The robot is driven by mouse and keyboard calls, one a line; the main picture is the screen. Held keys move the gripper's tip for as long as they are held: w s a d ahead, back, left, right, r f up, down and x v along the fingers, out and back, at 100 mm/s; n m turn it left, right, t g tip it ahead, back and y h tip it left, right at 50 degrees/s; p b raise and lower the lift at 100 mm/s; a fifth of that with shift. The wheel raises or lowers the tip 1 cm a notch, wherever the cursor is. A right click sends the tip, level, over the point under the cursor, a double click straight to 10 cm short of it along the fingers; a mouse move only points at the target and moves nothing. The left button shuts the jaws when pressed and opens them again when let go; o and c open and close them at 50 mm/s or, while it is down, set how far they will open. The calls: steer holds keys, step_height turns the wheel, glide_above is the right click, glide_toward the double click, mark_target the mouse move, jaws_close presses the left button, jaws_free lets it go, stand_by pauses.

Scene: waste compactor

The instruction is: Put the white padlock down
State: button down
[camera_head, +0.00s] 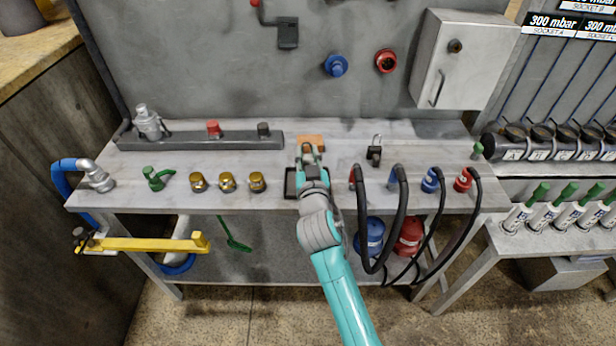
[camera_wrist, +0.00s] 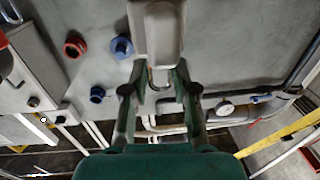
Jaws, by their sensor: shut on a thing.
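The white padlock is pale grey-white in the wrist view (camera_wrist: 160,28), with its body beyond the fingertips and its metal shackle toward my gripper. My gripper (camera_wrist: 160,78) is shut on it near the shackle, with a green finger on each side. In the head view my gripper (camera_head: 310,152) is over the middle of the grey workbench (camera_head: 335,150), in front of an orange-brown block (camera_head: 312,139). There the padlock is mostly hidden by the gripper, and its height above the bench is hard to tell.
A black padlock (camera_head: 375,153) stands to the right. A dark tray (camera_head: 290,184) lies beside my arm, partly hidden. Brass fittings (camera_head: 228,182) stand to the left. Black hoses (camera_head: 400,215) arch at the right. A grey cabinet (camera_head: 460,60) hangs on the back panel.

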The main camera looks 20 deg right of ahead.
steer(key=shift+f, duration=2.85)
steer(key=shift+f, duration=0.1)
steer(key=c, duration=0.9)
jaws_free()
steer(key=shift+s, duration=0.15)
steer(key=v, duration=1.1)
steer(key=shift+s, duration=0.35)
steer(key=shift+a, duration=0.1)
